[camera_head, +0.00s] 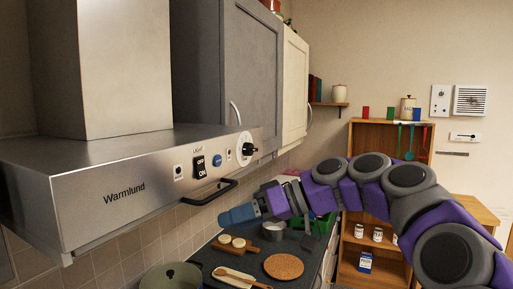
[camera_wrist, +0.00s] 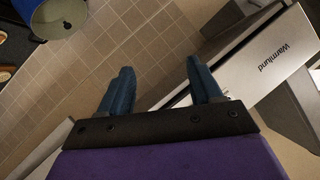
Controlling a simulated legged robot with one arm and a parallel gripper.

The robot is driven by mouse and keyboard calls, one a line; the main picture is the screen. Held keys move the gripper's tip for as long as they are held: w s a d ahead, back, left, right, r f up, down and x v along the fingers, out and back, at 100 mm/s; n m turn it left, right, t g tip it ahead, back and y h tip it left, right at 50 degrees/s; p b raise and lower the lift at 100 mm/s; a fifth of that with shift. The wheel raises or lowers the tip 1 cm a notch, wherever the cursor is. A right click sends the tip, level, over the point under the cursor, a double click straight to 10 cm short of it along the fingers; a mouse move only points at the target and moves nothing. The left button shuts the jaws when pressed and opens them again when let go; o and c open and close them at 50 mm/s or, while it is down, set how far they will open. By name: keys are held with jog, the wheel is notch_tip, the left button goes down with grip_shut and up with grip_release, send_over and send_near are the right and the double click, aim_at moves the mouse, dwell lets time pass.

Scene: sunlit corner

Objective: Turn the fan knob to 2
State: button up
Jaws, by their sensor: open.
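The fan knob (camera_head: 246,149) is black on a round white dial, near the right end of the steel range hood's front panel (camera_head: 130,190). Its setting is too small to read. My gripper (camera_head: 224,217) is below the panel's handle and lower left of the knob in the head view, apart from the knob. In the wrist view my gripper (camera_wrist: 157,80) shows two blue fingers spread wide with nothing between them. The hood (camera_wrist: 262,75) lies to the right there, with the word Warmlund; the knob is not visible in that view.
A black bar handle (camera_head: 208,194) sticks out under an OFF/ON switch (camera_head: 200,166) and a blue button (camera_head: 217,160).

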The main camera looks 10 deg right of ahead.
jog(key=w+d+r+n+t+y+p, duration=0.1)
jog(key=w+d+r+t, duration=0.15)
jog(key=d, duration=0.25)
jog(key=w+d+r+t+y+p, duration=0.1)
jog(key=w+d+r, duration=0.3)
jog(key=d, duration=0.1)
jog(key=n+t, duration=0.2)
jog(key=t, duration=0.2)
send_near(256, 150)
jog(key=x, duration=0.9)
jog(key=shift+w+a, duration=0.2)
jog(key=shift+a, duration=0.1)
jog(key=shift+s+m, duration=0.1)
jog(key=shift+m, duration=0.2)
jog(key=c, duration=1)
